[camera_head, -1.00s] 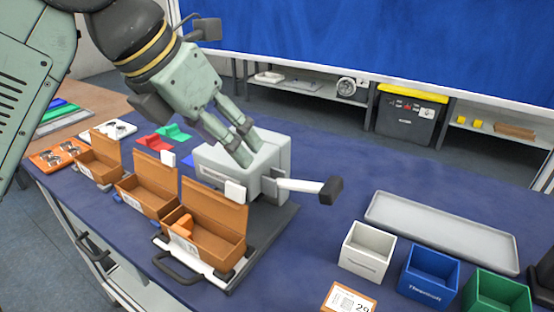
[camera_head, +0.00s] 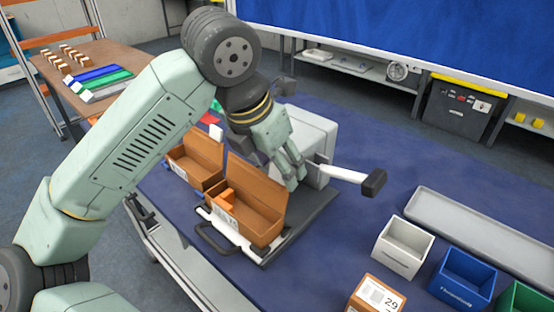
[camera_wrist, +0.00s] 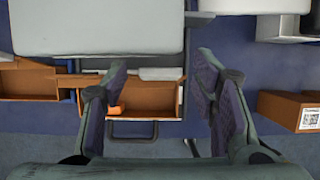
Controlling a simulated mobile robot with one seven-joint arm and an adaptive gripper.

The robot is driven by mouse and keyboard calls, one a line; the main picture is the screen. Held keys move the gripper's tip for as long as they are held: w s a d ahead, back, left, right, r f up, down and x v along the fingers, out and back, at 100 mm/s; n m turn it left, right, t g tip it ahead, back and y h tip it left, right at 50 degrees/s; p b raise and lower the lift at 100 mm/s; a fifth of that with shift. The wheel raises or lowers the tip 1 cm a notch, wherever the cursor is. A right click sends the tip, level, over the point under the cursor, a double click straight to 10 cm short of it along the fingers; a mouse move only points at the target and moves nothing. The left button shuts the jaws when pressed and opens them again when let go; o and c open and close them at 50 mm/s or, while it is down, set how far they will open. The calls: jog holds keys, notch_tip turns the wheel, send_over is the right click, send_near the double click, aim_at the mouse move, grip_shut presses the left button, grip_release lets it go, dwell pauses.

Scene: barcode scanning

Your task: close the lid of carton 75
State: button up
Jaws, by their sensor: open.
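The open brown carton (camera_head: 240,228) on the white handled plate has its lid (camera_head: 257,190) raised at the back. A small orange item (camera_head: 226,197) lies inside. Its front label is too small to read, so I cannot confirm it is carton 75. In the wrist view the carton (camera_wrist: 150,96) is partly hidden by my left finger. My gripper (camera_head: 296,182) is open and empty, pointing down just behind the raised lid, by the grey-white machine. The fingers also show in the wrist view (camera_wrist: 162,82), spread apart. Whether they touch the lid, I cannot tell.
The grey-white machine (camera_head: 318,132) with a black-ended arm (camera_head: 345,174) stands behind the carton. Another open carton (camera_head: 198,158) is at its left. A carton marked 29 (camera_head: 374,297), bins (camera_head: 404,246) and a long grey tray (camera_head: 480,232) are at right, with clear blue tabletop between.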

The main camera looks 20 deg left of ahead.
jog(key=shift+c, duration=0.2)
grip_shut()
dwell(0.6)
